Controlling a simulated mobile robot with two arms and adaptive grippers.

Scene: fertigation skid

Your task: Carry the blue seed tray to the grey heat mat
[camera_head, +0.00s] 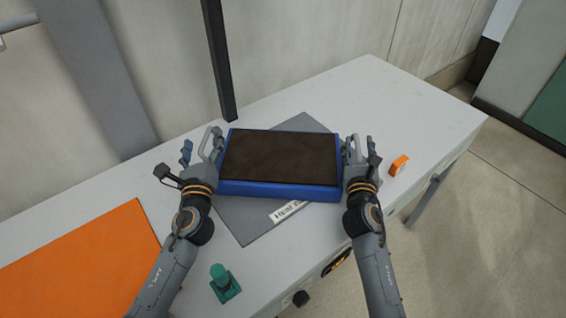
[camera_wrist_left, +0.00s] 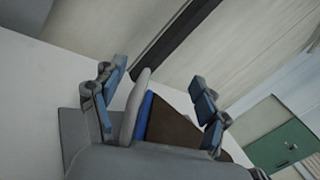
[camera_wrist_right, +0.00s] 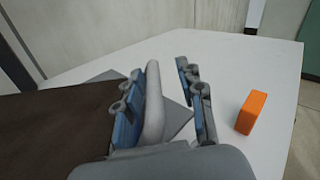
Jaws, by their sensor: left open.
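The blue seed tray (camera_head: 280,189), filled with dark soil, is over the grey heat mat (camera_head: 245,224) and appears to rest flat on it. It lies askew to the mat and overhangs its sides. My left gripper (camera_head: 199,152) is at the tray's left end. In the left wrist view its fingers stand apart around a pale grey handle (camera_wrist_left: 134,106). My right gripper (camera_head: 359,152) is at the right end. In the right wrist view its fingers are apart, with the other handle (camera_wrist_right: 153,105) between them, close to one finger. The tray hides the mat's middle.
An orange mat (camera_head: 90,255) lies at the left of the white table (camera_head: 410,110). A green knobbed object (camera_head: 224,284) stands near the front edge. An orange block (camera_head: 399,165) lies right of my right gripper. A dark post (camera_head: 219,60) rises behind the tray. The table's back right is clear.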

